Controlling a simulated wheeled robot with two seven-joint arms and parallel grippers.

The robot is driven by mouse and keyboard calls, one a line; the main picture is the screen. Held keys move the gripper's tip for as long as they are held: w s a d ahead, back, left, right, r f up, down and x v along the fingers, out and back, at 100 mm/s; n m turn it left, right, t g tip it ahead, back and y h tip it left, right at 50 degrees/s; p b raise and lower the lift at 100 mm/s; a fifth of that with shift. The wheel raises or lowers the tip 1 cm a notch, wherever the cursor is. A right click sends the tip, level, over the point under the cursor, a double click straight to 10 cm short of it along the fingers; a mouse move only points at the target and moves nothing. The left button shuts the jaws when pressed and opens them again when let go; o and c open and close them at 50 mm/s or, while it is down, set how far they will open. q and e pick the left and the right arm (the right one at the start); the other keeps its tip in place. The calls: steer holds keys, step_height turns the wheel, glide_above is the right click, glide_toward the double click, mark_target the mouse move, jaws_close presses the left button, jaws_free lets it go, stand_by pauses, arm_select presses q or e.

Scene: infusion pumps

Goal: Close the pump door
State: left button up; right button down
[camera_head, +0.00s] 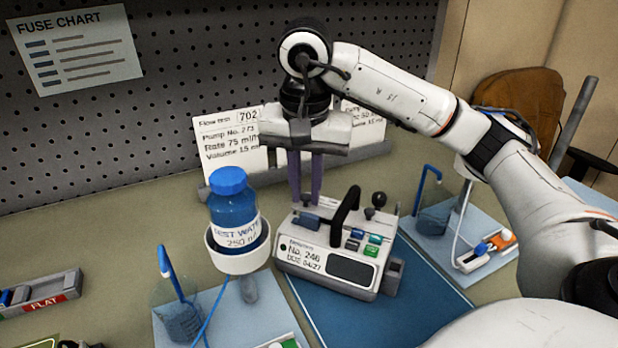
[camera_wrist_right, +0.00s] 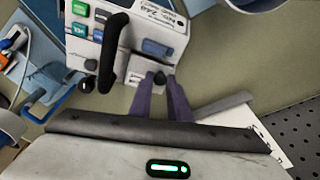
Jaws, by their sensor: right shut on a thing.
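The white infusion pump (camera_head: 330,250) stands on the bench, with a black carry handle (camera_head: 345,215), coloured buttons and a "No. 246" label. It also shows in the right wrist view (camera_wrist_right: 128,32). My right gripper (camera_head: 305,200) reaches down at the pump's back left side, fingers pointing down. In the right wrist view, its purple fingertips close around a small dark knob (camera_wrist_right: 160,78) on a white part at the pump's edge. This part may be the door; its angle is hard to tell. A blue block (camera_wrist_right: 158,48) sits beside it. My left gripper is not in view.
A blue-capped bottle (camera_head: 233,200) in a white holder stands close left of the pump. Cards (camera_head: 228,140) stand behind, before the pegboard (camera_head: 180,70). Trays with beakers and tubing lie left and right (camera_head: 435,220). The blue mat (camera_head: 420,300) is clear in front.

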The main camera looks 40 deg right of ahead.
steer(key=shift+s+a+f+t+h+p, duration=0.15)
steer(key=shift+a+f+t+h+p, duration=0.15)
steer(key=shift+h, duration=0.3)
steer(key=shift+a, duration=0.1)
steer(key=shift+f+h, duration=0.15)
steer(key=shift+h, duration=0.15)
steer(key=c, duration=1.7)
jaws_free()
steer(key=shift+o, duration=0.2)
steer(key=shift+r, duration=0.2)
steer(key=p+v, duration=0.4)
steer(key=v, duration=0.6)
